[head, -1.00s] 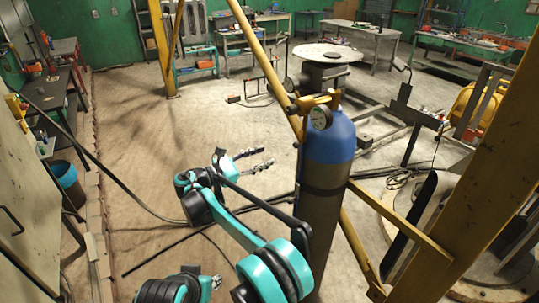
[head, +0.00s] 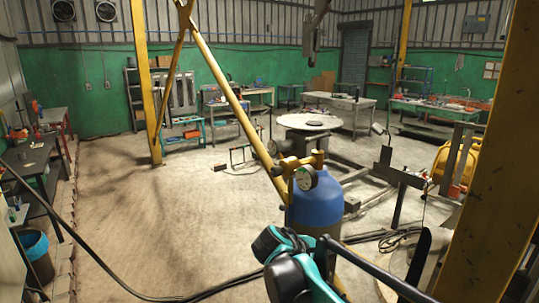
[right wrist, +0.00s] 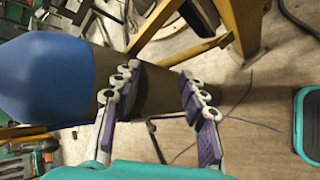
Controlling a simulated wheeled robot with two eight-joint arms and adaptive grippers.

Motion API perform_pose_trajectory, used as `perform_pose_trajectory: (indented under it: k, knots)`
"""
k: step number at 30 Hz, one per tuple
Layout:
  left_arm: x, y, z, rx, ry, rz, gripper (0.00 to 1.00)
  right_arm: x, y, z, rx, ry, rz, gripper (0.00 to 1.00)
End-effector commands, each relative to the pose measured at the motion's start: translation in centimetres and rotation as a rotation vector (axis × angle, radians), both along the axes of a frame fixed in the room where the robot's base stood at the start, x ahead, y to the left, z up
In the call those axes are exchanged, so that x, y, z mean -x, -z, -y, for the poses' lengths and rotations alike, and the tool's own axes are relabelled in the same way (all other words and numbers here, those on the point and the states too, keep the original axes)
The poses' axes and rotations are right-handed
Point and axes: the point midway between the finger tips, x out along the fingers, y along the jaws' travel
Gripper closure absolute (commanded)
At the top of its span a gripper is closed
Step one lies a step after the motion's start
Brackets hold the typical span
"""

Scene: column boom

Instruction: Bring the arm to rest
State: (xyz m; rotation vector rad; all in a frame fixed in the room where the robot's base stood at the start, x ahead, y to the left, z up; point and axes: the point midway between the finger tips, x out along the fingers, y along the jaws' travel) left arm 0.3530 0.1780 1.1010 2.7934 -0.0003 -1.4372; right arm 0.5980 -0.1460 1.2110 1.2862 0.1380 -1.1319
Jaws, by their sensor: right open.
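My right gripper (right wrist: 159,72) shows in the right wrist view with its two purple-padded fingers spread apart. Nothing is gripped between the pads. The gas cylinder, with a blue top (right wrist: 45,80) and brown body, lies behind the fingers in that view; I cannot tell the exact gap. In the head view a teal and black part of my arm (head: 290,275) stands at the bottom centre, in front of the cylinder (head: 316,205). The fingers are not visible there. My left gripper is in neither current view.
A yellow column (head: 480,160) fills the right side, and a yellow slanted brace (head: 228,85) runs down to the cylinder. A round table (head: 310,121) stands behind. A dark hose (head: 90,245) crosses the floor at left. The floor at centre left is clear.

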Motion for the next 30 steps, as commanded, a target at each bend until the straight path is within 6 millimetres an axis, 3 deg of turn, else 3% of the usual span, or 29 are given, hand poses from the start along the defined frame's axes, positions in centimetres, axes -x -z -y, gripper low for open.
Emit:
perform_pose_trajectory:
  k: [1,6,12,15,21,30]
  knots:
    - [0.0,0.9,0.0,0.000,0.000,0.000,0.67,2.4,1.3,1.6,-0.092,0.048,0.024,0.58]
    - [0.0,2.5,0.0,0.000,0.000,0.000,0.67,9.7,5.3,4.1,-0.418,0.225,0.124,0.58]
    - [0.0,4.2,0.0,0.000,0.000,0.000,0.67,17.8,10.7,4.6,-0.798,0.470,0.253,0.58]
    - [0.0,5.0,0.0,0.000,0.000,0.000,0.67,20.8,13.2,4.3,-0.964,0.589,0.314,0.58]
    - [0.0,5.7,0.0,0.000,0.000,0.000,0.67,24.0,16.3,3.4,-1.173,0.744,0.392,0.58]
    - [0.0,5.7,0.0,0.000,0.000,0.000,0.67,24.5,16.8,3.2,-1.219,0.779,0.407,0.58]
